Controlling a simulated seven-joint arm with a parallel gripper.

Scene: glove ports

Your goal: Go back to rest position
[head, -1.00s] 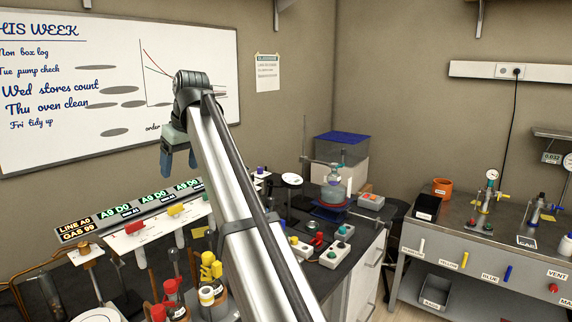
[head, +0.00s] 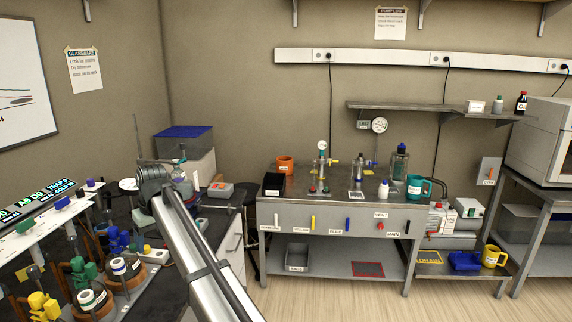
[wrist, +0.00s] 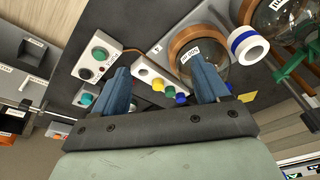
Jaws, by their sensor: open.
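My gripper (wrist: 162,82) shows in the wrist view with its two blue fingers spread apart and nothing between them. Beyond the fingers lie a white block with yellow, green and blue buttons (wrist: 162,86) and a labelled round vessel in a brown ring (wrist: 200,62). The fingers look apart from these, though the exact gap is hard to tell. In the head view my arm reaches up over the dark left bench, and its own links largely hide the fingers.
The left bench holds flasks with green caps (head: 84,270), blue and yellow clamps, and a lit display rail (head: 38,198). A steel bench (head: 330,217) stands along the back wall with an orange pot (head: 285,164) and a teal mug (head: 416,186). Wooden floor (head: 350,300) is clear in front.

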